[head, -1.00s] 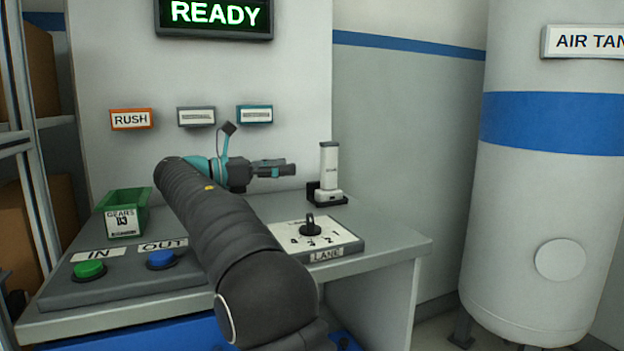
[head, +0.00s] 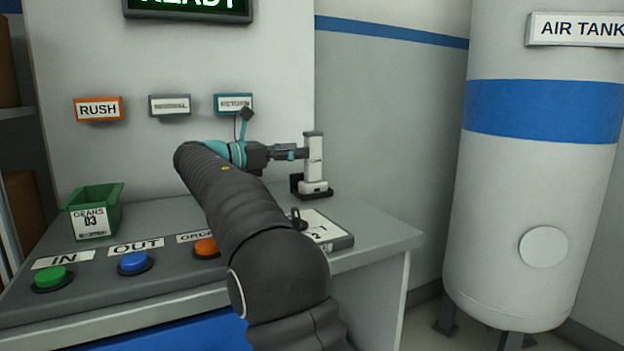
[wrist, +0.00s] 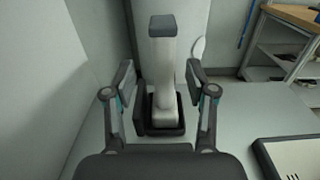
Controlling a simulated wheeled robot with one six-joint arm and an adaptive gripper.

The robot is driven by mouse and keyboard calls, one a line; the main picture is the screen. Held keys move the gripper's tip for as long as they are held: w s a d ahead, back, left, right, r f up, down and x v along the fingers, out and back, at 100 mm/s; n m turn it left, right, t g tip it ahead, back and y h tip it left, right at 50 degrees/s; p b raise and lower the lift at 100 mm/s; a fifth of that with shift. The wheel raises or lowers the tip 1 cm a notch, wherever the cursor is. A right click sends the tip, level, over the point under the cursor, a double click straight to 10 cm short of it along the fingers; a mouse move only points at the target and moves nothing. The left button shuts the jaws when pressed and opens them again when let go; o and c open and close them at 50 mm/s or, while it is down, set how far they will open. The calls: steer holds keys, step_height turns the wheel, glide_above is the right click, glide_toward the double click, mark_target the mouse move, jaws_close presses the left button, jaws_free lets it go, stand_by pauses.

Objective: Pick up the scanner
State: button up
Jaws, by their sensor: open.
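The scanner (head: 314,160) is a white upright handheld with a dark top, standing in a black cradle (head: 318,194) at the back right of the console. My gripper (head: 301,153) is beside its upper body, reaching in from the left. In the wrist view, the scanner (wrist: 162,75) stands upright ahead, between the two open fingers of my gripper (wrist: 159,85). The cradle (wrist: 165,128) is below it. The fingers appear apart from the scanner's sides, and nothing is held.
The console (head: 385,238) holds a green gears bin (head: 93,212), green (head: 52,277), blue (head: 134,261) and orange (head: 207,247) buttons, and a lane dial (head: 298,219) partly behind my arm. A white air tank (head: 540,190) stands to the right, across a gap.

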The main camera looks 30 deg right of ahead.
mark_target(313, 148)
steer(key=d, duration=0.5)
steer(key=shift+s+r, duration=0.1)
steer(key=shift+r, duration=0.1)
jaws_close()
